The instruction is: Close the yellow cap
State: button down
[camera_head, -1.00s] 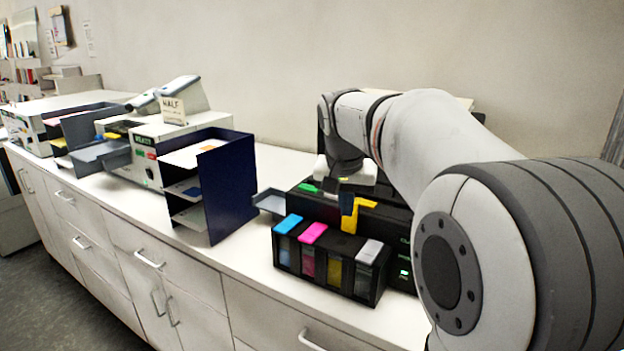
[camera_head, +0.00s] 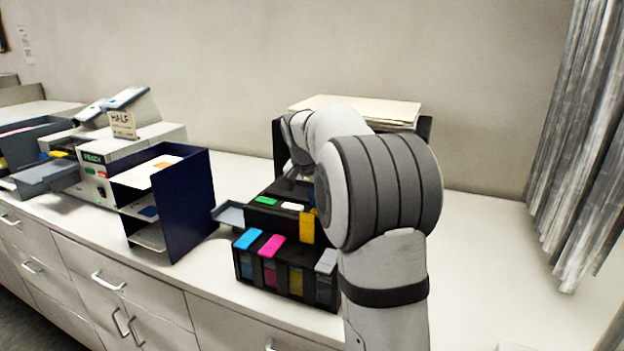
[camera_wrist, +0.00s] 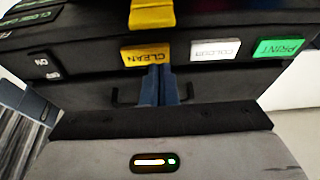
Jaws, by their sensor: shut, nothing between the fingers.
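The yellow cap (camera_head: 307,226) stands raised, at a steep angle, behind the third ink tank on the front of the black printer. The blue cap (camera_head: 248,239), magenta cap (camera_head: 272,245) and grey cap (camera_head: 326,262) lie flat on their tanks. In the wrist view, the yellow cap (camera_wrist: 153,14) shows at the top edge, beyond the yellow CLEAN button (camera_wrist: 146,55). My gripper (camera_wrist: 159,70) is shut and empty, its blue fingertips at or just over the edge of the CLEAN button. I cannot tell if they touch.
A white COLOUR button (camera_wrist: 215,49) and green PRINT button (camera_wrist: 279,47) sit beside CLEAN. A dark blue tray rack (camera_head: 185,205) stands left of the printer, with another machine (camera_head: 100,165) beyond. The counter right of my arm is clear up to a grey curtain (camera_head: 570,140).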

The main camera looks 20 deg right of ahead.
aim_at(307, 228)
jog(key=s+a, duration=0.1)
jog(key=s+a+p, duration=0.1)
jog(key=shift+s+a+f, duration=0.25)
jog(key=shift+s+a, duration=0.05)
jog(key=shift+a, duration=0.05)
jog(key=shift+s, duration=0.1)
jog(key=shift+d+f+b, duration=0.1)
jog(key=shift+f+b, duration=0.05)
jog(key=shift+b, duration=0.25)
